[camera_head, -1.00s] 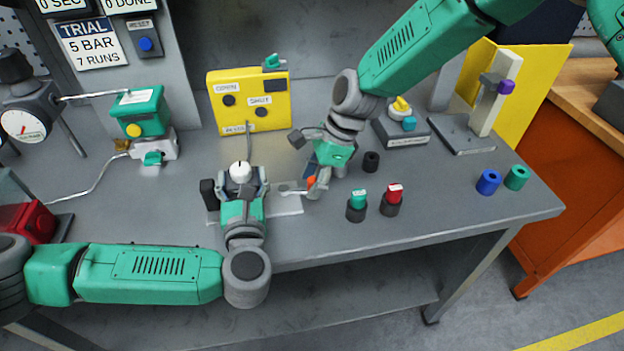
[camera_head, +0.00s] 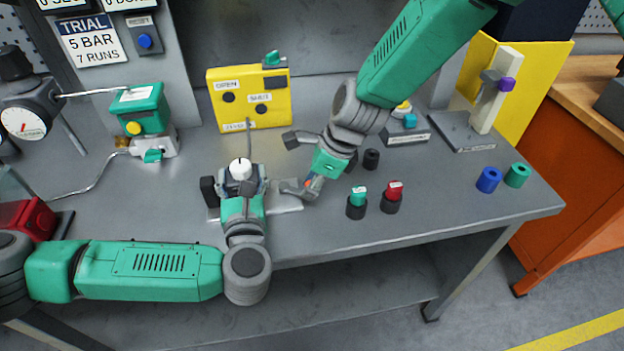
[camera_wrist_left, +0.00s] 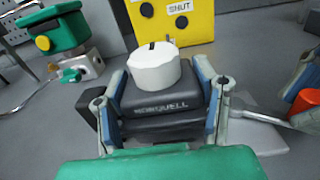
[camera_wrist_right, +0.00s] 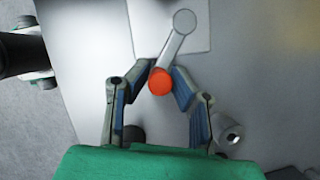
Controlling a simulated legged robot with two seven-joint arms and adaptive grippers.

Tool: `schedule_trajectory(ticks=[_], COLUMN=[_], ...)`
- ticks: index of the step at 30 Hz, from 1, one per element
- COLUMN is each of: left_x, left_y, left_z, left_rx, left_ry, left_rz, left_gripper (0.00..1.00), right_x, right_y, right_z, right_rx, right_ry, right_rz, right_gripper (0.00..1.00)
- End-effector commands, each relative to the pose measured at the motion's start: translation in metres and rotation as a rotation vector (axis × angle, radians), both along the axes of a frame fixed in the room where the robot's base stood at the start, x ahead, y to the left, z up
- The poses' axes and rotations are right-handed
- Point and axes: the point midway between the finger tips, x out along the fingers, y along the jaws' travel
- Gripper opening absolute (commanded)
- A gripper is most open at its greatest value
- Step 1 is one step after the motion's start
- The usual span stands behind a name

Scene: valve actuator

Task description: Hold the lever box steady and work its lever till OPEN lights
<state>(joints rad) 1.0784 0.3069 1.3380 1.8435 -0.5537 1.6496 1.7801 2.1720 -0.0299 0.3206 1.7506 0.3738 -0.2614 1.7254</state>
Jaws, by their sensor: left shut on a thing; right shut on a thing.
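The lever box is dark grey with a round white cap; it shows best in the left wrist view (camera_wrist_left: 165,103). My left gripper (camera_head: 241,180) is shut on the box, one finger on each side. The box's metal lever (camera_wrist_right: 173,46) runs out to the right of the box and ends in an orange-red knob (camera_wrist_right: 160,82). My right gripper (camera_wrist_right: 161,76) is shut on the knob end, fingers on either side. In the head view its fingers mostly hide the knob. A yellow panel (camera_head: 280,118) behind carries OPEN and SHUT labels; its round lamps look dark.
Green-topped (camera_head: 357,202) and red-topped (camera_head: 392,200) pieces stand right of the lever, with a black ring (camera_head: 371,159) behind. Blue (camera_head: 488,180) and green (camera_head: 517,176) rings lie further right. A green valve unit (camera_head: 145,115) stands left. The bench front right is clear.

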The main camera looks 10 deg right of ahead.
Motion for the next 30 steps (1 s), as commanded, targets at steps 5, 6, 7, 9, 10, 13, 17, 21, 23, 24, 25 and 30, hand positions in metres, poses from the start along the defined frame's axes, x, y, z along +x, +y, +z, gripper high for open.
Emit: schedule_trajectory(ticks=[5, 6, 7, 9, 10, 13, 17, 21, 23, 24, 25, 30], left_x=[-0.001, -0.001, -0.001, -0.001, -0.001, -0.001, -0.001, -0.001, -0.001, -0.001, -0.001, -0.001], left_y=[0.0, 0.0, 0.0, 0.0, 0.0, 0.0, 0.0, 0.0, 0.0, 0.0, 0.0, 0.0], left_z=[-0.005, -0.005, -0.005, -0.005, -0.005, -0.005, -0.005, -0.005, -0.005, -0.005, -0.005, -0.005], left_rx=[0.005, 0.006, 0.006, 0.005, 0.005, 0.005, 0.005, 0.005, 0.005, 0.005, 0.005, 0.005], left_ry=[0.01, 0.01, 0.01, 0.01, 0.01, 0.01, 0.01, 0.01, 0.01, 0.01, 0.01, 0.01], left_rz=[0.0, -0.001, -0.001, -0.001, -0.001, -0.001, -0.001, -0.002, -0.002, -0.002, -0.002, -0.003], left_gripper=[0.05, 0.05, 0.05, 0.05, 0.05, 0.05, 0.04, 0.04, 0.04, 0.04, 0.04, 0.04], right_x=[-0.009, -0.011, -0.012, -0.015, -0.016, -0.019, -0.021, -0.023, -0.024, -0.024, -0.024, -0.025], right_y=[0.008, 0.01, 0.011, 0.014, 0.016, 0.021, 0.027, 0.032, 0.034, 0.036, 0.037, 0.04], right_z=[0.0, 0.0, 0.0, 0.0, 0.0, 0.0, 0.0, 0.001, 0.001, 0.001, 0.001, 0.001], right_rx=[-0.001, -0.001, 0.0, -0.001, 0.0, 0.0, -0.001, 0.0, 0.001, 0.002, 0.001, 0.002], right_ry=[0.001, 0.0, 0.0, 0.001, 0.0, 0.0, 0.0, -0.001, -0.001, 0.0, -0.001, -0.001], right_rz=[-0.164, -0.203, -0.23, -0.297, -0.326, -0.418, -0.528, -0.632, -0.669, -0.692, -0.708, -0.776], right_gripper=[0.0, 0.0, 0.0, 0.0, 0.0, 0.0, 0.0, 0.0, 0.0, 0.0, 0.0, 0.0])
